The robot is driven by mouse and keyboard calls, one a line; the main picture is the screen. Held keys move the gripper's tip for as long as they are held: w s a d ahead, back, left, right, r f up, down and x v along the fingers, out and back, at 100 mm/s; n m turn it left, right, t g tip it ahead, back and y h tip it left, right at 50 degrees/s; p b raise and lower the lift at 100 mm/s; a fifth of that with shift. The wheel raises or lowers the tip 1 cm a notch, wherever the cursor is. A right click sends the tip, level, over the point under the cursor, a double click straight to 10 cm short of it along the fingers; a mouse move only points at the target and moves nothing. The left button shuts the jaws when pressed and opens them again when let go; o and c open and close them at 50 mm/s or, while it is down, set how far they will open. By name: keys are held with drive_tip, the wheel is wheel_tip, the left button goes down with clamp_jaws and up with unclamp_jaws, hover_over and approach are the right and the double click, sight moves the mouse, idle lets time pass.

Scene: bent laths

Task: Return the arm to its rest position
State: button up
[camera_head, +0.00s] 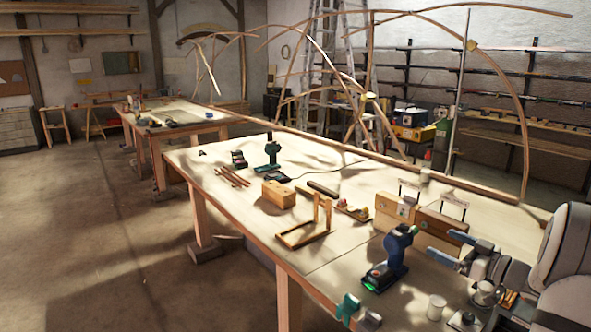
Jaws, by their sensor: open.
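My gripper (434,240) is at the right of the view, at the end of my pale grey arm (566,255). Its two blue-grey fingers point left and are spread apart, with nothing seen between them. The gripper shows over the near right part of the long workbench (240,215). In the picture its fingertips lie just right of a blue cordless tool (393,255) on a dark base with a green light. I cannot tell the exact gap between them.
Wooden blocks (396,209) with small signs stand behind the gripper. A small white cup (436,307) stands below it. A wooden frame (303,236), a wood block (278,194) and a teal tool (272,152) stand farther left. Bent laths (522,110) arch behind the bench. The left floor is clear.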

drive_tip(key=s+a+f+m+g+b, duration=0.1)
drive_tip(key=s+a+f+g, duration=0.1)
drive_tip(key=s+a+g, duration=0.35)
drive_tip(key=s+a+f+m+g+h+b, duration=0.1)
drive_tip(key=s+a+g+b, duration=0.15)
drive_tip(key=a, duration=0.65)
drive_tip(key=s+a+f+g, duration=0.2)
drive_tip(key=s+a+g, duration=0.15)
drive_tip(key=a, duration=0.35)
drive_tip(key=s+f+m+h+b, duration=0.2)
drive_tip(key=s+h, duration=0.3)
drive_tip(key=s, duration=0.4)
drive_tip(key=s+a+f+m+h+b, duration=0.1)
drive_tip(key=s+f+m+h+b, duration=0.1)
drive_tip(key=s, duration=0.7)
drive_tip(key=shift+a+f+m+h, duration=0.3)
drive_tip(key=shift+f+m+h, duration=0.5)
drive_tip(key=shift+f+h, duration=0.65)
drive_tip(key=shift+w+r, duration=0.1)
